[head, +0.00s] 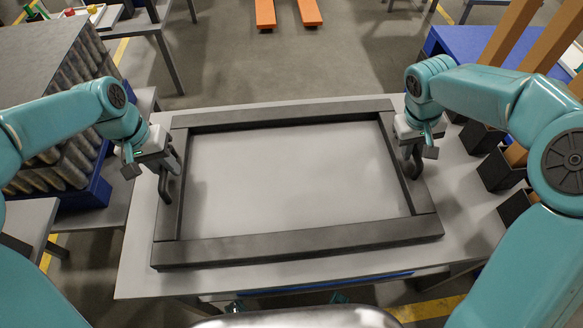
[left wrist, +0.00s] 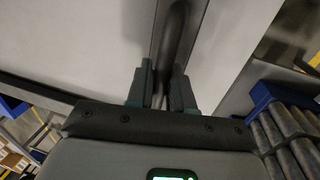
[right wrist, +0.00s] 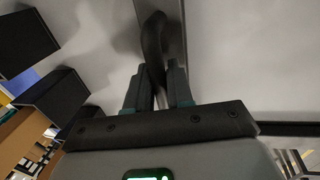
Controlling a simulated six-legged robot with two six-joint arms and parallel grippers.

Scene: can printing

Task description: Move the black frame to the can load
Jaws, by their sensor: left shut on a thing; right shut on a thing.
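The black frame (head: 300,241) is a large rectangle lying on, or just above, a grey table (head: 139,262); I cannot tell which. My left gripper (head: 167,178) is shut on the handle at the frame's left side; the handle shows between its fingers in the left wrist view (left wrist: 172,45). My right gripper (head: 411,163) is shut on the handle at the right side, also seen in the right wrist view (right wrist: 153,45). The can load (head: 62,120) is a stack of many silvery cans on a blue base at the left, under a grey top sheet (head: 45,60).
Black open boxes (head: 497,172) and brown upright pieces (head: 508,35) stand close to my right arm. A blue-topped table (head: 455,42) is behind them. Orange forks (head: 265,14) lie on the floor at the back. Open floor (head: 290,65) lies beyond the table.

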